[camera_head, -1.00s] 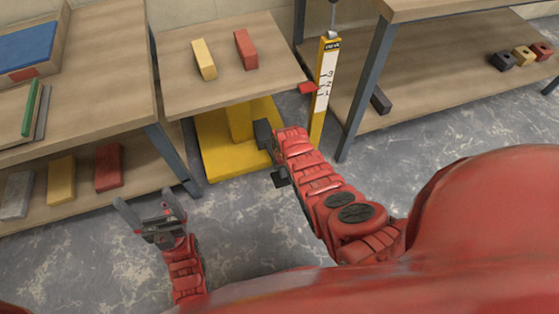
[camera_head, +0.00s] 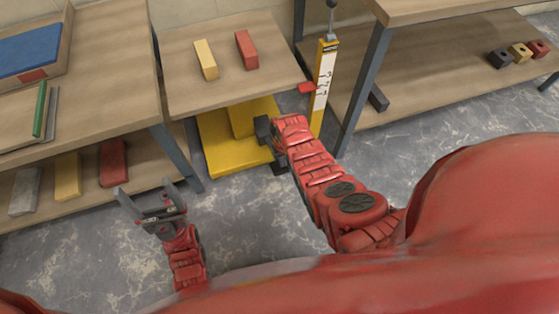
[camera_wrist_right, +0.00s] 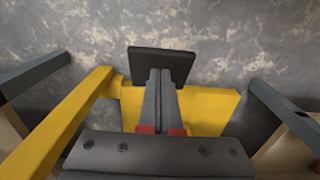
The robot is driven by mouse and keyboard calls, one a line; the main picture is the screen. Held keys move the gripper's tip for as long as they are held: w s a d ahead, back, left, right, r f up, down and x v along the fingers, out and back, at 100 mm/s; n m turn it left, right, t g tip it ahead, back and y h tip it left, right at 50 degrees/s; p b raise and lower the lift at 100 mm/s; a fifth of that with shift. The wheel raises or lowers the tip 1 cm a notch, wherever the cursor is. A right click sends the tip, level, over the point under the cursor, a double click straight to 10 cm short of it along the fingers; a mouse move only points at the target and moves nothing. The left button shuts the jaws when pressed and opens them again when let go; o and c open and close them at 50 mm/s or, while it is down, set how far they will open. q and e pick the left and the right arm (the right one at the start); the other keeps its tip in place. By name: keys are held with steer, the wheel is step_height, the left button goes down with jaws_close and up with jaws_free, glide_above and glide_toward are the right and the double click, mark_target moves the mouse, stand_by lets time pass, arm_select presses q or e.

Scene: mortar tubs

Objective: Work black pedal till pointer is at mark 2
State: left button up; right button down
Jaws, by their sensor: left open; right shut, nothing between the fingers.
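The black pedal (camera_wrist_right: 178,66) lies in front of the yellow lift base (camera_wrist_right: 208,110) in the right wrist view. My right gripper (camera_wrist_right: 160,74) is shut and empty, its fingertips overlapping the pedal in that view; I cannot tell whether they touch it. In the head view, the pedal (camera_head: 279,168) is partly hidden by my right arm. The red pointer (camera_head: 307,87) is at the platform's right corner, beside the white scale (camera_head: 321,88) on a yellow post. It is around the scale's middle; the digits are too small to read surely. My left gripper (camera_head: 147,187) is open and empty above the floor.
The lift's wooden platform (camera_head: 270,92) carries a yellow block (camera_head: 206,60) and a red block (camera_head: 247,50). A shelf unit with several blocks stands left (camera_head: 100,110). A bench with a dark leg (camera_head: 362,90) stands right of the post. Bare floor lies between.

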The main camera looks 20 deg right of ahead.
steer(key=shift+f, duration=0.1)
steer(key=shift+s+f+b, duration=0.15)
steer(key=shift+f+b, duration=0.55)
steer(key=shift+f, duration=0.15)
steer(key=shift+s+f+b, duration=0.1)
steer(key=shift+f+b, duration=0.55)
steer(key=shift+f, duration=0.15)
steer(key=r+p, duration=0.3)
steer(key=shift+w+r, duration=0.25)
steer(key=shift+r, duration=0.1)
steer(key=shift+f, duration=0.1)
